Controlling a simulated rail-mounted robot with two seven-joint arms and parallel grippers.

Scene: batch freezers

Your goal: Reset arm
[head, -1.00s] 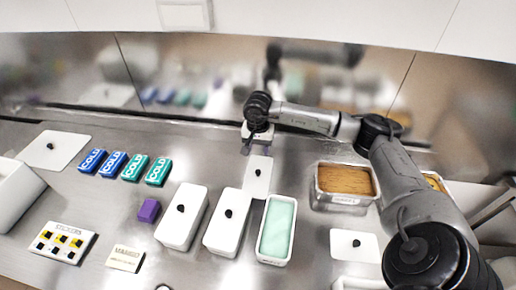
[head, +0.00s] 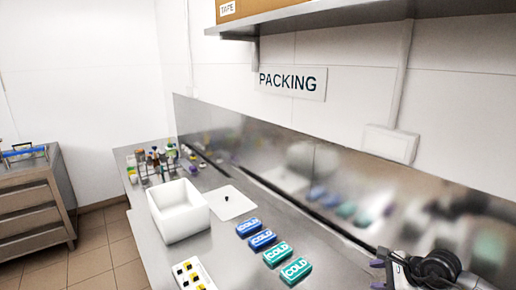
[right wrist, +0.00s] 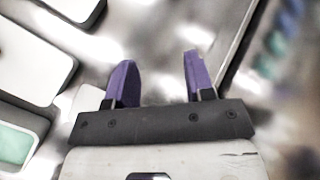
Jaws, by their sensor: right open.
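My right gripper (head: 378,274) shows at the lower right of the head view, with its purple fingers pointing left. In the right wrist view the same gripper (right wrist: 160,65) has its two purple fingers well apart, with nothing between them. It hangs over the steel bench near the back panel. My left gripper is in neither view. Blue and green COLD packs (head: 262,239) lie on the bench to the left of the right gripper, apart from it.
An open white box (head: 178,211) and a white lid (head: 230,203) stand farther left. A sticker block (head: 193,275) lies in front. The steel back panel (head: 330,170) runs behind. The wrist view shows a mint-filled tub (right wrist: 15,145) and white lids (right wrist: 30,65).

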